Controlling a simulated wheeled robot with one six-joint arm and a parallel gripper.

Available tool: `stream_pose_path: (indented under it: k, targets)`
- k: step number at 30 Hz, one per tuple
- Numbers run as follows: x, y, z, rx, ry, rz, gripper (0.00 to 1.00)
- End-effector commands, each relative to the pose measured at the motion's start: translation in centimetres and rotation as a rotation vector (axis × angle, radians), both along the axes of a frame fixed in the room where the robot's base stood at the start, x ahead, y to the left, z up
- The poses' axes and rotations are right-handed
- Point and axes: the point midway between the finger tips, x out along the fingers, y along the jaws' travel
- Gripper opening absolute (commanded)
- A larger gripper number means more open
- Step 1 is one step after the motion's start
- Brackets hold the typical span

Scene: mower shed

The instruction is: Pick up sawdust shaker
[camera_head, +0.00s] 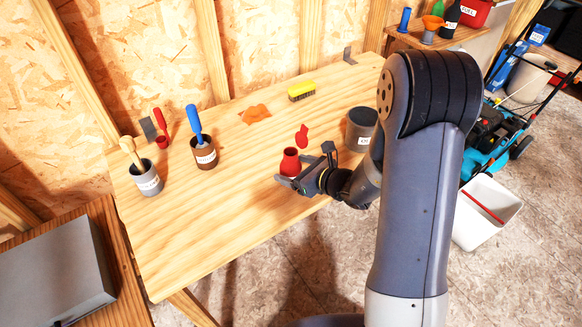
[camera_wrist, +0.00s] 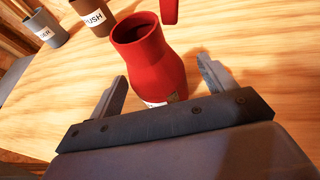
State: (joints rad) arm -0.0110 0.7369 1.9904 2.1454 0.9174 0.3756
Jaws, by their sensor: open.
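A red flask-shaped vessel, likely the sawdust shaker (camera_head: 290,163), stands upright on the wooden workbench (camera_head: 240,215). In the wrist view the red shaker (camera_wrist: 150,62) shows an open round mouth, a narrow neck and part of a white label low down, mostly hidden. My gripper (camera_head: 285,178) is at the shaker's near side. In the wrist view my gripper (camera_wrist: 160,82) is open, with one finger on each side of the shaker's lower body. Gaps show between the fingers and the shaker, so it is not gripped.
A grey labelled can (camera_head: 361,130) stands to the right. A brown cup (camera_head: 204,155) with a blue-handled tool and a grey cup (camera_head: 147,180) stand left. A yellow brush (camera_head: 302,91) lies behind. The bench's left front is clear.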

Motion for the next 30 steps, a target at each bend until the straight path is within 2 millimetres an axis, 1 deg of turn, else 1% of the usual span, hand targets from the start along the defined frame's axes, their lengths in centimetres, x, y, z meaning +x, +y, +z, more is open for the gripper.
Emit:
stream_pose_path:
  k: [1,3,6,9,16,30]
  targets:
    - [0.4,0.7,-0.2,0.000,0.001,0.004,0.79]
    - [0.9,1.5,-0.6,-0.001,0.001,0.003,0.79]
    - [1.7,2.2,-1.0,-0.001,0.001,0.002,0.79]
    - [2.0,2.5,-1.3,0.000,0.000,0.001,0.79]
    - [2.1,2.5,-1.3,-0.001,-0.001,0.000,0.78]
    - [2.1,2.5,-1.3,-0.001,-0.001,0.000,0.39]
